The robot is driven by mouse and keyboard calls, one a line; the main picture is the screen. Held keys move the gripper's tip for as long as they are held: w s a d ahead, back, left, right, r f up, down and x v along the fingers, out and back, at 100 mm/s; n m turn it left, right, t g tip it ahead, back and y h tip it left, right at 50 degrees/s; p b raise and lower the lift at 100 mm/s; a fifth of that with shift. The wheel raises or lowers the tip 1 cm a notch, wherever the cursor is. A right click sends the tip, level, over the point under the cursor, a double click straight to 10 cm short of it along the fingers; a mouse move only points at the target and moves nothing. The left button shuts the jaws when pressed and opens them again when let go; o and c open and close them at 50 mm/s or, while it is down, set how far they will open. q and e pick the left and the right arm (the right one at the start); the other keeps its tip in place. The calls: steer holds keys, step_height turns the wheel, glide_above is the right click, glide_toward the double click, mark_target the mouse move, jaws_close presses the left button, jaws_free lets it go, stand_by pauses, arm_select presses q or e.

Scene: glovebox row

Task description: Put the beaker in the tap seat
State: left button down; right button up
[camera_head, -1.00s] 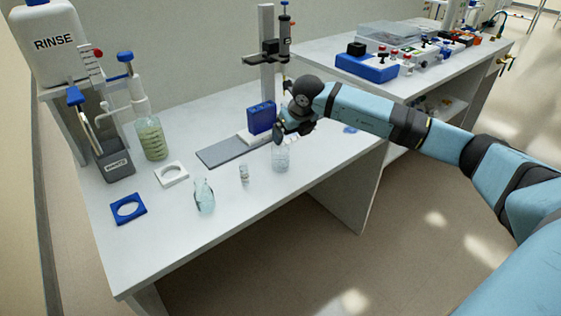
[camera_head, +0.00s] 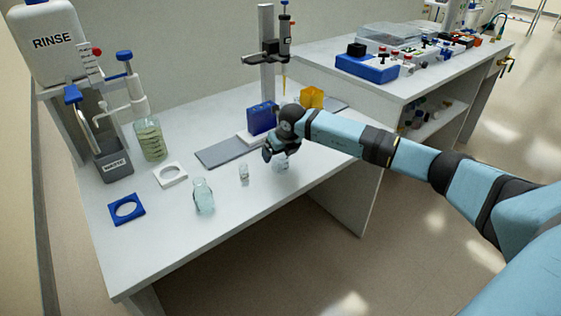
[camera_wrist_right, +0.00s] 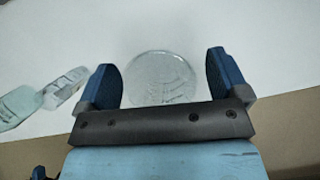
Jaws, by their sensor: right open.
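The clear glass beaker (camera_head: 281,166) stands on the white bench near its front edge, partly hidden by my right gripper (camera_head: 273,154). In the right wrist view the beaker's round rim (camera_wrist_right: 160,76) lies between the two blue fingers of the open gripper (camera_wrist_right: 161,66), with a gap on both sides. Two square seats with round holes lie at the bench's left: a blue one (camera_head: 115,214) and a white one (camera_head: 162,183). Both holes are empty. I cannot tell which is the tap seat. My left gripper is out of view.
A small glass vial (camera_head: 244,174) and a clear bottle (camera_head: 204,197) stand left of the beaker. A RINSE container (camera_head: 62,60), a WASTE vessel (camera_head: 115,165) and a dispenser bottle (camera_head: 150,139) stand at the back left. A stand with a grey plate (camera_head: 222,153) is behind.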

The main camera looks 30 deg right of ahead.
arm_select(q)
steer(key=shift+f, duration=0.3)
arm_select(e)
steer(key=c, duration=1)
steer(key=shift+c, duration=0.3)
steer(key=shift+r, duration=0.15)
